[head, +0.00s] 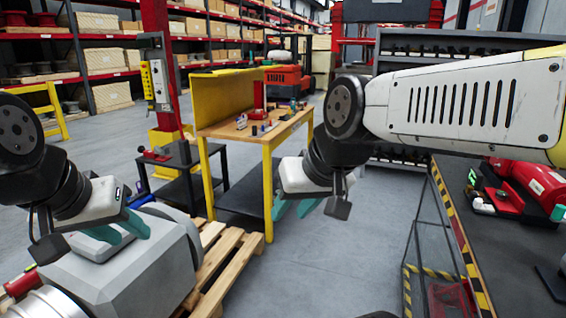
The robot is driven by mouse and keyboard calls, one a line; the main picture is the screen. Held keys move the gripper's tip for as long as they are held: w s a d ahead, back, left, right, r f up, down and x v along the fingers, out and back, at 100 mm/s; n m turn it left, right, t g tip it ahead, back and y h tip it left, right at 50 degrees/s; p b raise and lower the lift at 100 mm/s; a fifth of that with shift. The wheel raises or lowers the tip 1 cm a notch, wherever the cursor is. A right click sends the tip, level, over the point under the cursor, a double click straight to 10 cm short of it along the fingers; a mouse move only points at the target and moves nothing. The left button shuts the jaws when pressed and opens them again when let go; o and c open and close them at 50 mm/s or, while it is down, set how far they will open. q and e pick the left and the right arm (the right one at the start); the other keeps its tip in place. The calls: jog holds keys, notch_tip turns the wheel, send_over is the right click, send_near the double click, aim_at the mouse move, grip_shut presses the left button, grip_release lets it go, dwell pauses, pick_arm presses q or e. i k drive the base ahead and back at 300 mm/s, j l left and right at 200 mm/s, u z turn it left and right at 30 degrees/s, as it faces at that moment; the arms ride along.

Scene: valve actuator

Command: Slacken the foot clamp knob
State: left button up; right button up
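I cannot pick out the foot clamp knob for certain. A small blue part (141,200) shows behind the left gripper, and a red part (22,284) at the far left edge.
A yellow-framed workbench (268,146) with small parts stands behind the pallet (232,246). A dark bench (500,260) with striped edging, bearing a red cylinder device (535,182), is on the right. A low black table (180,163) holds a red vise.

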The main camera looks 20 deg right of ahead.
aim_at(501, 196)
jog(key=i+l+z, duration=0.1)
jog(key=z, duration=0.35)
jog(key=i+z, duration=0.3)
jog(key=z, duration=0.15)
jog(key=i+j+z, duration=0.1)
jog(key=z, duration=0.35)
jog(key=i+j+z, duration=0.15)
jog(key=z, duration=0.3)
jog(key=i+j+z, duration=0.2)
jog(key=z, duration=0.2)
jog(key=i+j+z, duration=0.5)
jog(key=i+j, duration=0.2)
jog(key=i, duration=0.25)
jog(key=i+j, duration=0.15)
jog(key=i, duration=0.3)
